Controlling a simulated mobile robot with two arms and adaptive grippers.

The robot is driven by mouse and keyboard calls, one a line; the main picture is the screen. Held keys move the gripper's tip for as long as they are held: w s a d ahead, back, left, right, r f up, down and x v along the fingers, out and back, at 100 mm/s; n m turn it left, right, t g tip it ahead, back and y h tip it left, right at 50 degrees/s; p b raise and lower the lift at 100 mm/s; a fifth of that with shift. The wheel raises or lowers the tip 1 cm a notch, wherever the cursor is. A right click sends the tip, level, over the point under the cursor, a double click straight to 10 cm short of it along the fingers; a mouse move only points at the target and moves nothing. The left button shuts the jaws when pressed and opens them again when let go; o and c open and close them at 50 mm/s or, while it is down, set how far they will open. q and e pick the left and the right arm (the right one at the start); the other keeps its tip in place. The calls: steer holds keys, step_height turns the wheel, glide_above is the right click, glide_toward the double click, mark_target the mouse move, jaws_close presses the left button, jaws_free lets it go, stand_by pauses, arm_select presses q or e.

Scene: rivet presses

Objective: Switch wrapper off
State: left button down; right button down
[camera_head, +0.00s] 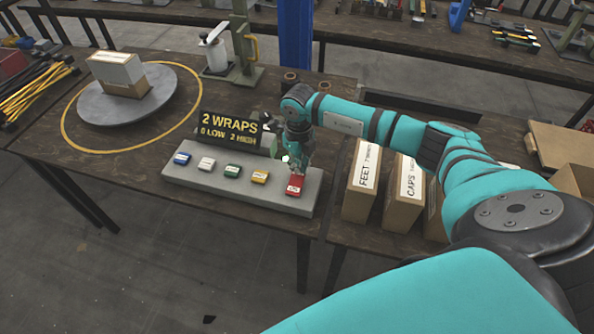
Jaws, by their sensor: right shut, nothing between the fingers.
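A grey control panel (215,184) sits at the front edge of the table. It carries a row of buttons: blue (182,158), white (206,163), green (232,171), yellow (260,177) and red (295,186). A display (230,128) behind it reads "2 WRAPS, 0 LOW 2 HIGH". My right gripper (295,170) is shut and empty, pointing down just over the red button at the panel's right end; I cannot tell whether it touches. A round turntable (100,106) at the left bears a carton (118,70). My left gripper is out of view.
Boxes labelled FEET (361,190) and CAPS (402,200) stand right of the panel, below my right arm. A green post with a white roll (213,52) stands behind the display. Yellow and black rods (35,90) lie at far left.

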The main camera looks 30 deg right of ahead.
steer(key=shift+f+b, duration=0.7)
steer(key=shift+f, duration=0.25)
steer(key=shift+r, duration=0.15)
steer(key=shift+r+p, duration=2.45)
steer(key=shift+r, duration=1)
